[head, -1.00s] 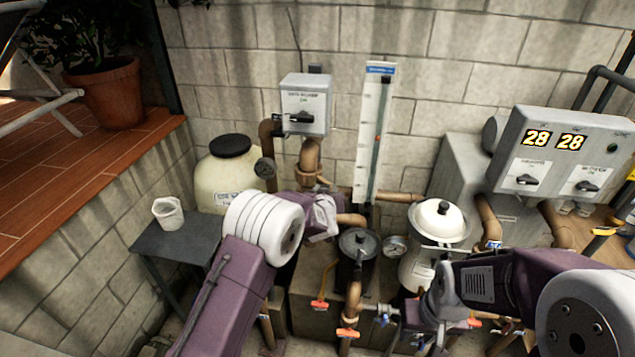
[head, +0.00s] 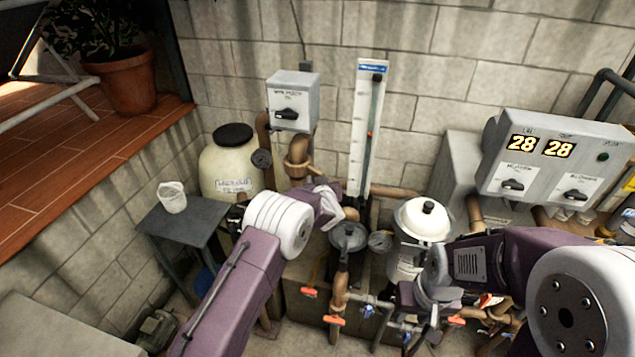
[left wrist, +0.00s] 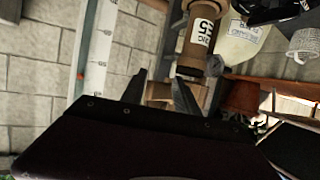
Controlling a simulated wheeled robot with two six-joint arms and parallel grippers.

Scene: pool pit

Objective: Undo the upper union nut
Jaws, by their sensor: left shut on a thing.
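In the left wrist view, a tan union nut (left wrist: 158,91) shows between the two dark fingers of my left gripper (left wrist: 159,88), which is shut on it. The nut's far side and the lower fingers are hidden by the gripper body. A brown pipe with a white label (left wrist: 196,40) runs just above and right of it. In the head view, my left wrist hides the jaws beside the brown pipework under the switch box. My right gripper (head: 422,325) points down by the white-lidded filter at lower right; its jaw opening is unclear.
A grey switch box (head: 292,100), tall gauge board (head: 364,135) and display panel (head: 555,150) sit along the block wall. A cream tank (head: 228,170) and a small table (head: 183,222) with a white cup (head: 172,197) stand left. Orange-handled valves (head: 334,320) crowd below.

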